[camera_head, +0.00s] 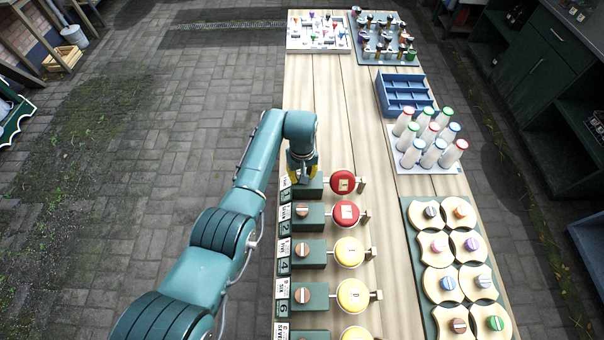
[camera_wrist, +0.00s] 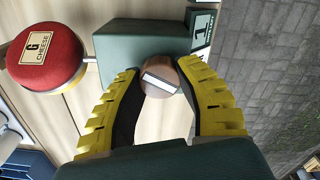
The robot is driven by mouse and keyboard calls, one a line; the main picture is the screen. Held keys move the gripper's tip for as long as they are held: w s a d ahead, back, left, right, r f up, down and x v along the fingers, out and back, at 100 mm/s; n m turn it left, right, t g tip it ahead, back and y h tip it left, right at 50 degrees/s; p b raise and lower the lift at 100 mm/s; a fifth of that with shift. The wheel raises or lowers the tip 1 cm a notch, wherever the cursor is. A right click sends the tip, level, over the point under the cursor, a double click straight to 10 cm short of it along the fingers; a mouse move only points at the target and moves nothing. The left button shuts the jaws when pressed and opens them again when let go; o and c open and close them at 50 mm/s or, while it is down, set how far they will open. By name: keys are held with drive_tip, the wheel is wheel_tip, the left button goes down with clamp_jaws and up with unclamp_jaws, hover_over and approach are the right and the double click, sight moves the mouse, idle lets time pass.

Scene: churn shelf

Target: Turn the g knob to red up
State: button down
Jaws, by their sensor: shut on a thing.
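The disc marked G CHEESE (camera_wrist: 38,58) shows its red face up in the wrist view, with a yellow underside edge. It is the farthest red disc (camera_head: 343,182) in the head view, joined by a rod to a dark green block (camera_wrist: 140,45). A round brown knob with a pale bar (camera_wrist: 162,80) sits on that block's face. My gripper (camera_head: 302,178) is at this block, and its yellow-padded fingers (camera_wrist: 160,72) lie on either side of the knob, shut on it. The knob is hidden by my gripper in the head view.
Nearer along the table's left edge stand more knob blocks, one with a red disc (camera_head: 345,213), others with yellow discs (camera_head: 349,252). To the right are a tray of bottles (camera_head: 410,166), a blue crate (camera_head: 379,97) and a green board with dials (camera_head: 409,205). The table's middle is clear.

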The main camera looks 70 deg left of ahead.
drive_tip(key=n, duration=0.5)
drive_tip(key=shift+f, duration=0.15)
drive_tip(key=shift+n, duration=0.3)
idle(0.3)
drive_tip(key=c, duration=0.6)
unclamp_jaws()
drive_tip(key=shift+r, duration=0.2)
wheel_tip(320, 180, up, 12)
drive_tip(key=shift+f, duration=0.1)
